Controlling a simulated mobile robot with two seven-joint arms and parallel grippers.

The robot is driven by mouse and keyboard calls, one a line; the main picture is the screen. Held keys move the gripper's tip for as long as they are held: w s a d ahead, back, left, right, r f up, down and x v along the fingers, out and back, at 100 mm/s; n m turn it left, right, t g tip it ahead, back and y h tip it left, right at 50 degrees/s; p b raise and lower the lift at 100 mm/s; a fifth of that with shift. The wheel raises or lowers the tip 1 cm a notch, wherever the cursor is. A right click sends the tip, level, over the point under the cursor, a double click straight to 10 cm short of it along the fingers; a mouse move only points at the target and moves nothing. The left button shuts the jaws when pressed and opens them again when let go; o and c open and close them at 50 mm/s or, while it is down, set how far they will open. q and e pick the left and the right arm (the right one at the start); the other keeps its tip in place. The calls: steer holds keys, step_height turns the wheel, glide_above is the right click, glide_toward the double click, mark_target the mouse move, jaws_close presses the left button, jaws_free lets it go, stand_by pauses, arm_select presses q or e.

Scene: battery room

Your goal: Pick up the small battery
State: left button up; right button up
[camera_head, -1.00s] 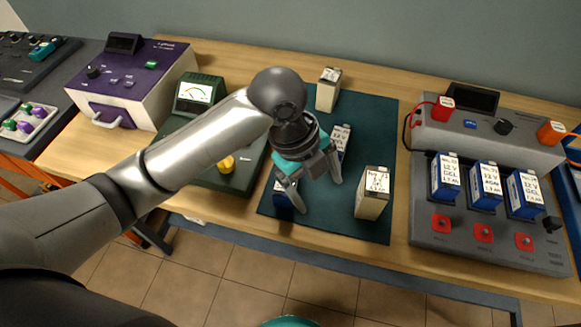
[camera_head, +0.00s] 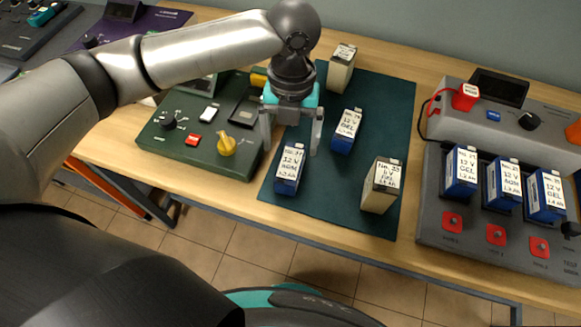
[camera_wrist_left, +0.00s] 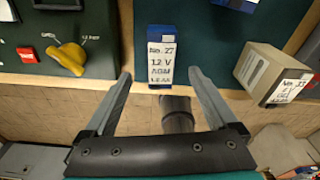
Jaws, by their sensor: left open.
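A small blue battery (camera_head: 289,170) with a white label stands near the front left of the dark green mat (camera_head: 325,190). In the left wrist view its label reads No. 27, 12 V AGM (camera_wrist_left: 162,55). My left gripper (camera_head: 290,150) is open and points down just behind and above this battery, with nothing held. In the left wrist view the battery appears centred between the two fingers (camera_wrist_left: 159,74), beyond their tips. Another blue battery (camera_head: 346,131), labelled GEL, stands further back. Two cream batteries stand at the mat's right front (camera_head: 381,186) and back (camera_head: 341,68). My right gripper is not in view.
A green meter box with a yellow knob (camera_head: 227,146) stands left of the mat. A grey test station (camera_head: 470,215) with three blue batteries stands at right. A purple device (camera_head: 160,18) is at back left. The mat between the batteries is mostly clear.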

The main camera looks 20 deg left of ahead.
mark_target(290, 162)
arm_select(q)
steer(key=f, duration=0.2)
steer(key=f+b, duration=0.1)
steer(key=f, duration=0.2)
steer(key=s+f, duration=0.1)
steer(key=f, duration=0.1)
steer(key=shift+d+f, duration=0.15)
steer(key=shift+c, duration=0.2)
jaws_close()
stand_by(0.5)
